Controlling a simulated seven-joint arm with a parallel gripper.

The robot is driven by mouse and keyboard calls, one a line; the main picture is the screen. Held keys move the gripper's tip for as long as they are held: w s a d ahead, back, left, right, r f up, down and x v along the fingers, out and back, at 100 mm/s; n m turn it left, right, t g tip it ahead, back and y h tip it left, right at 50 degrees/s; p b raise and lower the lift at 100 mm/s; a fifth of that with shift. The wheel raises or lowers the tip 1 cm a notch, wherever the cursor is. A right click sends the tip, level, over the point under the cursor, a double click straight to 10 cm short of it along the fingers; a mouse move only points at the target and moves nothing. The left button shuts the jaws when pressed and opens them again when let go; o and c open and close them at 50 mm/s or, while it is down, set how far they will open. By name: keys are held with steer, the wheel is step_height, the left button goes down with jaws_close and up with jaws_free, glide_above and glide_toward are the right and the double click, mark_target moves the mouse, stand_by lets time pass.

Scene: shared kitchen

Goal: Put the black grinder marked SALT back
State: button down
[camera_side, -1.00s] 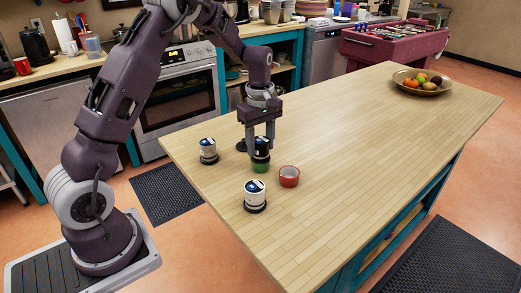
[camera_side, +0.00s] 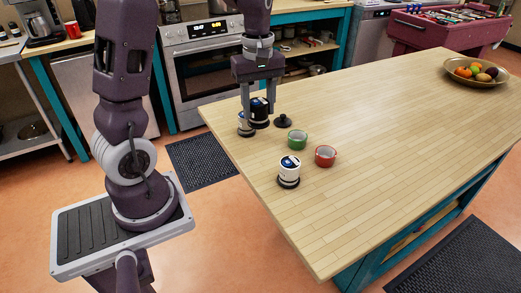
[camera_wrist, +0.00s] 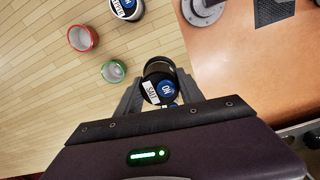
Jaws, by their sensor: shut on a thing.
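The black grinder (camera_side: 259,113) is between the fingers of my gripper (camera_side: 258,116), near the table's left edge in the side view. My gripper is shut on it. In the wrist view the grinder's top (camera_wrist: 160,88) shows a white SALT label and a blue round mark. It looks upright; I cannot tell whether its base touches the table.
A green cup (camera_side: 298,137) and a red cup (camera_side: 325,156) stand to the right, open at the top. Another white grinder (camera_side: 289,168) with a dark top stands in front on a black base. A fruit bowl (camera_side: 475,74) is far right. The middle table is clear.

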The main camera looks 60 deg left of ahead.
steer(key=f, duration=1)
steer(key=shift+s, duration=0.3)
steer(key=shift+f, duration=0.15)
steer(key=c, duration=0.7)
jaws_free()
steer(key=shift+c, duration=0.2)
